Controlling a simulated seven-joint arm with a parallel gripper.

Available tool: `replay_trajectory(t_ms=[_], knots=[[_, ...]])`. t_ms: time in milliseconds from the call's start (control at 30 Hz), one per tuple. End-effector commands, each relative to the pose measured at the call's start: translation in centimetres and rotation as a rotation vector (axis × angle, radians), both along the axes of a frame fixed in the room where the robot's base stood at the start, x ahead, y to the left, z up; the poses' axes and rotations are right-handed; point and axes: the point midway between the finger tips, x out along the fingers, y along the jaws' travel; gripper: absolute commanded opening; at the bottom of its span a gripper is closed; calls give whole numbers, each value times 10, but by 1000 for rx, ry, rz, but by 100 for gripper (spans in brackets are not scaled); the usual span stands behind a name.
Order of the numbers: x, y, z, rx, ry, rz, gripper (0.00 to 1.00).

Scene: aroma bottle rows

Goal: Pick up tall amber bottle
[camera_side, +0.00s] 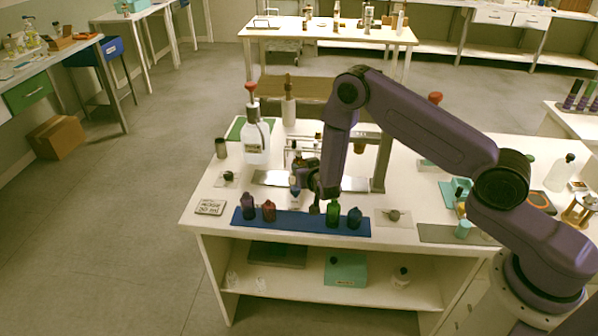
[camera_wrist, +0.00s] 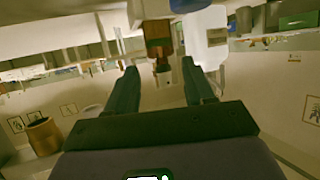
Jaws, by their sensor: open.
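My gripper (camera_side: 317,198) hangs low over the middle of a blue mat (camera_side: 290,222). In the wrist view its two dark fingers (camera_wrist: 158,78) stand apart with a gap between them. A brown, amber-like bottle shape (camera_wrist: 158,42) shows beyond the fingertips, within the gap; I cannot tell how far off it is. On the mat stand a dark purple bottle (camera_side: 248,207) and a reddish-brown bottle (camera_side: 268,211) to the left of my gripper. A green bottle (camera_side: 333,214) and a dark blue bottle (camera_side: 354,218) stand to its right. I cannot tell for certain which is the tall amber one.
A large clear bottle with a red top (camera_side: 256,140) stands behind the mat. A small sign (camera_side: 211,207) lies at the left. A grey upright post (camera_side: 382,165) rises behind my gripper. The table's front edge is close to the mat.

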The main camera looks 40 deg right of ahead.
Motion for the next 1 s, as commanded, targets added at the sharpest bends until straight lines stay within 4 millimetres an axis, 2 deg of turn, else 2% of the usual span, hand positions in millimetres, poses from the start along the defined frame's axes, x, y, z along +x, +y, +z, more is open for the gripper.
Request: replay_trajectory(t_ms=[200,533,800,1000], knots=[[25,-11,-11,1,0,-1,53],[40,-17,-18,0,0,-1,53],[66,-27,-29,0,-1,-1,53],[78,-32,-34,0,0,-1,53]])
